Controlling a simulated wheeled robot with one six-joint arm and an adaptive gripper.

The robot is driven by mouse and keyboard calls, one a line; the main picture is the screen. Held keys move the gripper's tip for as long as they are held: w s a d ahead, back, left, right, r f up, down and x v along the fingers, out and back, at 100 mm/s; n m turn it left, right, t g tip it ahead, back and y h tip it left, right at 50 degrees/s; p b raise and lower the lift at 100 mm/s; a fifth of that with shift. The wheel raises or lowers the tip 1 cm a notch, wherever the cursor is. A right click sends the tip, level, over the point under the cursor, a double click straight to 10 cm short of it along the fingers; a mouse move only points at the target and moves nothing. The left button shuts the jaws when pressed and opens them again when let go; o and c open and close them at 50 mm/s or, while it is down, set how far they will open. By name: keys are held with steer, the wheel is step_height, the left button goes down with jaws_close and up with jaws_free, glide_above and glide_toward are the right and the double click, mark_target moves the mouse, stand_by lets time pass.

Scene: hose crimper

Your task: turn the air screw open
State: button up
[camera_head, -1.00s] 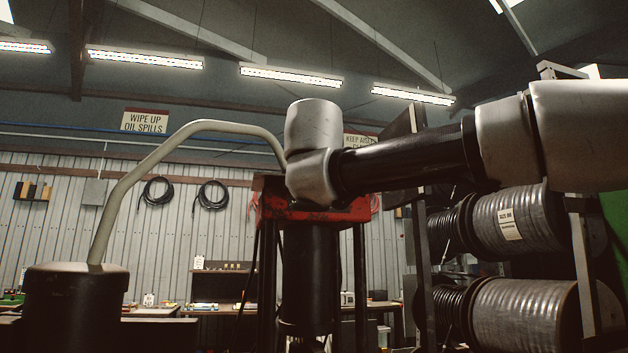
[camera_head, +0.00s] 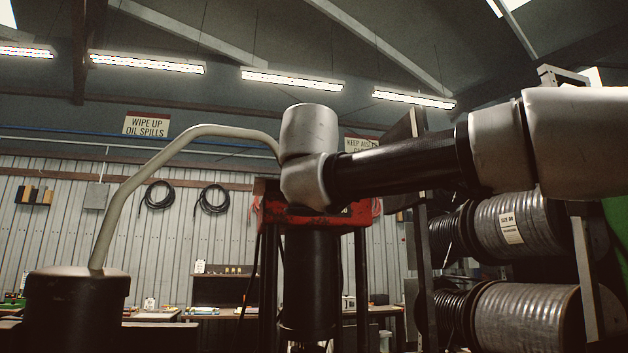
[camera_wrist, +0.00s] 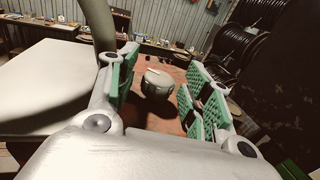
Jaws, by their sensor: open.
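A round dark grey knob with a pale line on its top (camera_wrist: 158,84), which I take to be the air screw, stands on a reddish-brown surface (camera_wrist: 175,72) in the wrist view. My gripper (camera_wrist: 161,66) is open, with one green-padded finger on the left of the knob and the other on the right. The knob shows between the pads, with a visible gap on both sides. I cannot tell how far beyond the fingertips it is.
A bent grey pipe (camera_head: 150,175) rises from a dark cylinder on the left; a grey tube (camera_wrist: 100,22) also shows near the left finger. A pale flat surface (camera_wrist: 40,90) lies left of the gripper. Hose reels (camera_head: 520,315) stand at the right. Workbenches line the back wall.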

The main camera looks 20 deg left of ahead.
step_height(320, 180, up, 10)
steer(key=shift+f, duration=0.1)
stand_by(0.4)
steer(key=d+f+m+g+y, duration=0.1)
steer(key=m+y, duration=0.1)
steer(key=m, duration=0.4)
steer(key=d+f+m+g+y, duration=0.1)
steer(key=d+m+y, duration=0.1)
steer(key=m, duration=0.5)
steer(key=d+f+m+g+y, duration=0.1)
steer(key=d+m+y, duration=0.1)
steer(key=m+y, duration=0.2)
steer(key=shift+s+f+m, duration=0.1)
steer(key=shift+f+m, duration=0.15)
steer(key=shift+m, duration=1.25)
steer(key=s+d+f+m+g+y, duration=0.2)
steer(key=s+f+m+g, duration=0.2)
steer(key=f+m, duration=0.35)
steer(key=x, duration=0.8)
steer(key=shift+d+r, duration=0.15)
steer(key=shift+r, duration=0.2)
